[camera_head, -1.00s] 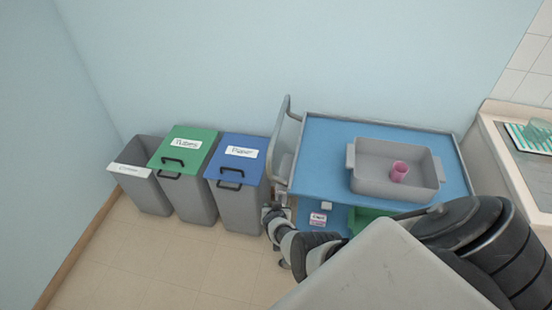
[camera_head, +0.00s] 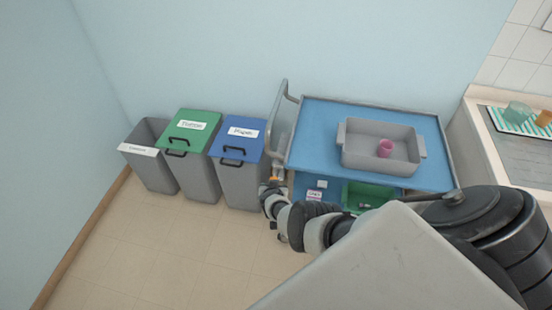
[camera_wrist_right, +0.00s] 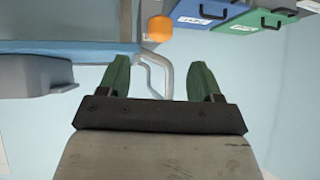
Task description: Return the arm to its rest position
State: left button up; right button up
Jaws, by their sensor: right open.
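My right arm (camera_head: 310,222) reaches from the lower right across the front of the cart, toward the gap between the cart and the bins in the head view. In the right wrist view my right gripper (camera_wrist_right: 160,78) has its two green fingers spread apart with nothing between them. An orange rounded object (camera_wrist_right: 160,30) shows beyond the fingertips, apart from them. My left gripper is not in view.
A blue cart (camera_head: 315,130) carries a grey tray (camera_head: 355,150) with a pink cup (camera_head: 385,148); a green tray (camera_head: 372,192) sits below. An open grey bin (camera_head: 140,150), green-lidded bin (camera_head: 190,128) and blue-lidded bin (camera_head: 238,138) stand left. A counter (camera_head: 490,160) is right. Floor at left is clear.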

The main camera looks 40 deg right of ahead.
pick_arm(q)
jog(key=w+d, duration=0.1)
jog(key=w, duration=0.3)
pick_arm(e)
jog(key=s+a+f+n+y+b, duration=0.35)
jog(key=s+f+n+b, duration=0.35)
jog(key=s+f, duration=1.1)
pick_arm(q)
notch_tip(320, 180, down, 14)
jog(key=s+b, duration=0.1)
jog(key=b, duration=0.6)
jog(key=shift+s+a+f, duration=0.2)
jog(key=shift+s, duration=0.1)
pick_arm(e)
jog(key=s+a+f+n+g, duration=0.1)
jog(key=s+f, duration=0.4)
jog(key=s, duration=0.5)
jog(key=s+a+f+n+g+y, duration=0.1)
jog(key=s+a+f+g, duration=0.2)
jog(key=s, duration=0.7)
jog(key=s+a+f+n+g+y, duration=0.1)
jog(key=s+a+f+g, duration=0.2)
jog(key=s+f, duration=0.3)
jog(key=s+a, duration=0.1)
jog(key=s, duration=0.3)
jog(key=shift+a+f, duration=0.3)
jog(key=shift+a, duration=0.05)
